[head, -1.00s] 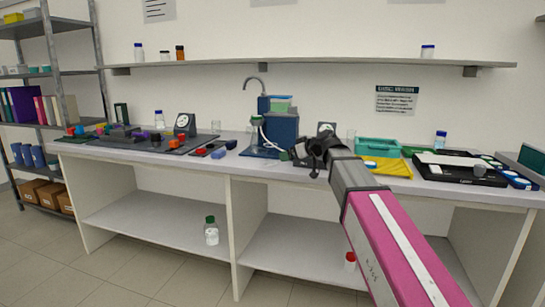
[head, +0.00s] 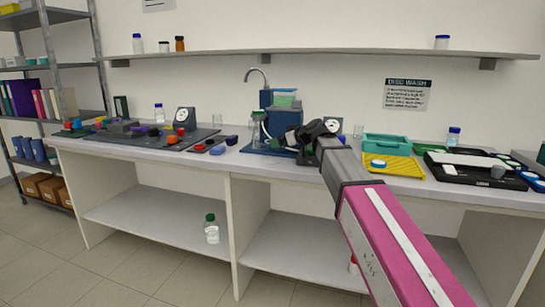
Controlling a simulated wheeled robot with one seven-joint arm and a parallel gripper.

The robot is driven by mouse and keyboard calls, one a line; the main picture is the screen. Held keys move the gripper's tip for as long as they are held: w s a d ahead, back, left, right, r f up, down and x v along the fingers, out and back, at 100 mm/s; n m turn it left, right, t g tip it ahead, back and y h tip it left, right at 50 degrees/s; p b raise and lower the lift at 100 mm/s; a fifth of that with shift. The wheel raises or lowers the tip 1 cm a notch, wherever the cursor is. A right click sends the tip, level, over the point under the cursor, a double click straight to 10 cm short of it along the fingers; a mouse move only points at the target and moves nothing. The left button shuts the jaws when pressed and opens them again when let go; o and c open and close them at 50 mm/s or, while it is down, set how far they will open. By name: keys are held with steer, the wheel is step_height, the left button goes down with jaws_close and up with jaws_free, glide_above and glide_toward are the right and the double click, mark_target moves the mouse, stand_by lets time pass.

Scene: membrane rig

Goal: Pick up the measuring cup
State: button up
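I cannot tell for certain which vessel is the measuring cup. A small clear glass vessel (head: 216,120) stands upright at the back of the bench, left of the blue rig (head: 282,124). Another clear vessel (head: 358,130) stands at the back, right of my arm. My gripper (head: 287,139) is dark and reaches over the bench in front of the blue rig. Its fingertips are small and dark against the rig, so its opening and any contact are unclear.
A teal bin (head: 386,143) and yellow tray (head: 398,171) lie right of my arm. A black tray (head: 462,172) is farther right. A dark mat (head: 135,139) with coloured parts covers the left. A wall shelf (head: 200,56) runs above. The bench's front edge is close.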

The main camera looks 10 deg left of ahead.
mark_target(272, 151)
steer(key=x, duration=0.4)
steer(key=shift+s+a+r, duration=0.2)
steer(key=shift+a+r, duration=0.05)
steer(key=shift+a, duration=0.05)
steer(key=shift+w+a+f, duration=0.15)
steer(key=shift+a+f, duration=0.1)
steer(key=shift+a, duration=0.1)
steer(key=c, duration=1.2)
steer(key=shift+r, duration=0.1)
